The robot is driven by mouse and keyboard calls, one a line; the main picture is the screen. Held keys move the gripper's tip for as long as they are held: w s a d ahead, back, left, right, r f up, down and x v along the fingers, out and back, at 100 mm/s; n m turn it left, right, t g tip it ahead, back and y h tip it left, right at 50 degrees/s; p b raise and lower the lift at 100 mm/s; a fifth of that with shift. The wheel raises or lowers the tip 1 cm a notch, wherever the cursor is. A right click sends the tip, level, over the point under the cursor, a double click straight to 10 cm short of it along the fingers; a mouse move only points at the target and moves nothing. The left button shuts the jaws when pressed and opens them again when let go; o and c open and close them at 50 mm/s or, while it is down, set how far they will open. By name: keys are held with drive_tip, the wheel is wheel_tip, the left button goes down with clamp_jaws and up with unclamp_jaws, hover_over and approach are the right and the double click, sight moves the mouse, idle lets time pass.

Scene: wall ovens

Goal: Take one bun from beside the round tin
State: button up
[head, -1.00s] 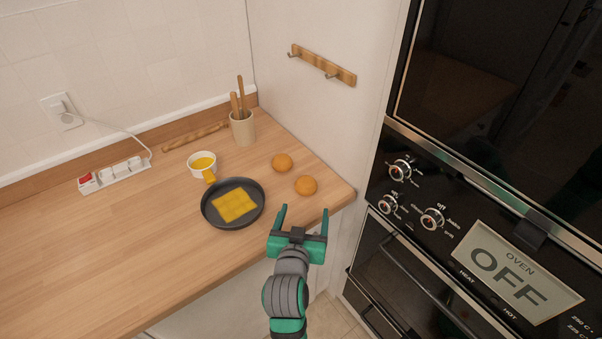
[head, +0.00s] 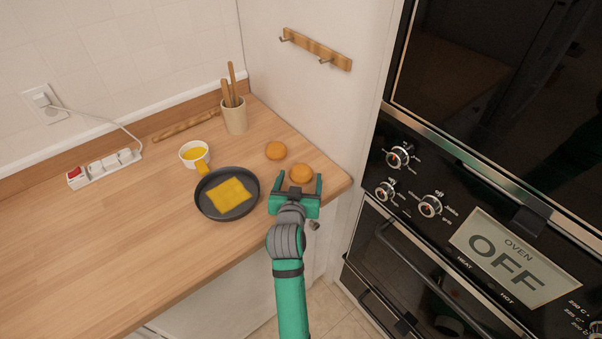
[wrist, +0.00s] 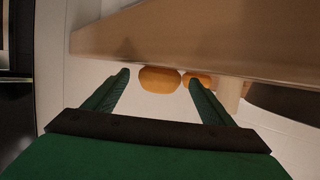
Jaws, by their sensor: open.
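Two round orange-brown buns sit on the wooden counter, right of the dark round tin (head: 245,207), which holds a yellow slab (head: 229,195). The nearer bun (head: 301,173) is close to the counter's right end; the farther bun (head: 275,150) is behind it to the left. My gripper (head: 300,179) is open and empty at the front edge, its fingertips at either side of the nearer bun. In the wrist view, the nearer bun (wrist: 160,79) shows between the fingertips, with gaps on both sides; I cannot tell if it is between them or just beyond.
A utensil pot (head: 234,116), rolling pin (head: 185,127) and power strip (head: 105,167) are farther back. The side wall and oven (head: 440,200) are to the right. The counter's left front is clear.

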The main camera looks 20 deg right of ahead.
drive_tip(key=shift+w+d+f, duration=0.15)
drive_tip(key=shift+w+d, duration=0.15)
drive_tip(key=shift+w, duration=0.3)
drive_tip(key=c, duration=1.2)
drive_tip(key=shift+o, duration=0.2)
